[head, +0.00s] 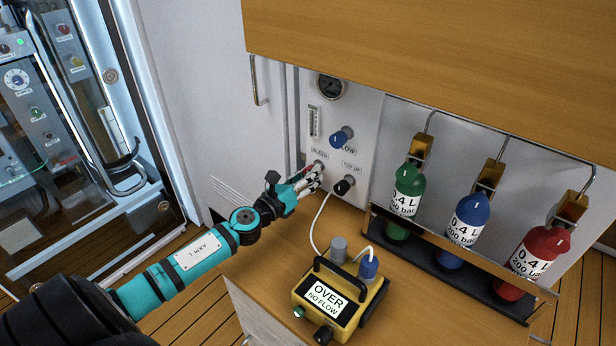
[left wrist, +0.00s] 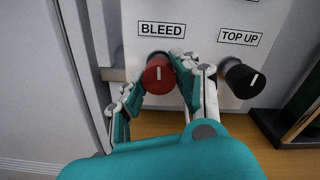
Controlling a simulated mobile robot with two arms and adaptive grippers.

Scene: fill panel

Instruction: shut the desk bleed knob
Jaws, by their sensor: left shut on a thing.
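The bleed knob (left wrist: 158,76) is red with a pale pointer line standing about upright, below the BLEED label in the left wrist view. In the head view only a little of it shows behind my fingers. My left gripper (head: 311,180) reaches the panel (head: 350,120) from the left. Its fingers (left wrist: 158,90) stand on both sides of the red knob and are shut on it. My right gripper is in neither view.
The black TOP UP knob (left wrist: 243,80) is close to the right of my fingers. The blue FLOW knob (head: 340,137) and a gauge (head: 331,87) are above. A yellow meter (head: 340,291) reading "OVER NO FLOW" stands on the desk, with green, blue and red bottles (head: 468,222) racked at right.

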